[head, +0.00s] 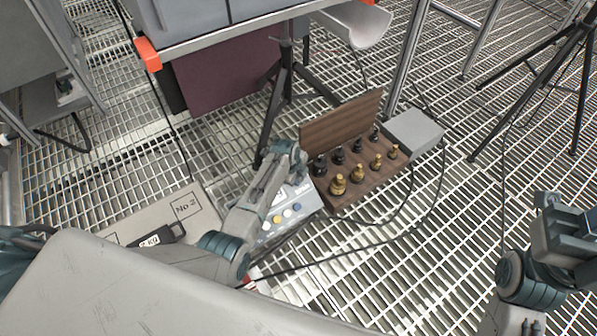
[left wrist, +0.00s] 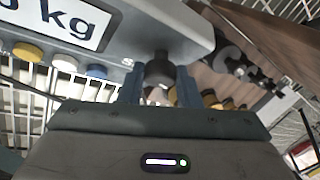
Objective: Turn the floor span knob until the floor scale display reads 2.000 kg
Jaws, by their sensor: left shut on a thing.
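The floor scale's indicator box (head: 302,209) stands on the grating with a row of coloured buttons, partly covered by my left arm in the head view. In the left wrist view its display (left wrist: 72,18) shows "kg" and part of one digit at the picture's edge; the full reading is cut off. The dark span knob (left wrist: 160,68) sticks out of the box's side. My left gripper (left wrist: 158,92) is shut on the knob, with a blue finger on each side. My right gripper (head: 568,236) is at the right edge, away from the box; its jaws are unclear.
A wooden case (head: 358,192) of brass and black weights lies open right of the box. A grey block (head: 412,133) is beside it. The scale platform marked No.2 (head: 186,190) bears a black weight (head: 160,236). Cables cross the grating. A tripod (head: 545,72) stands upper right.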

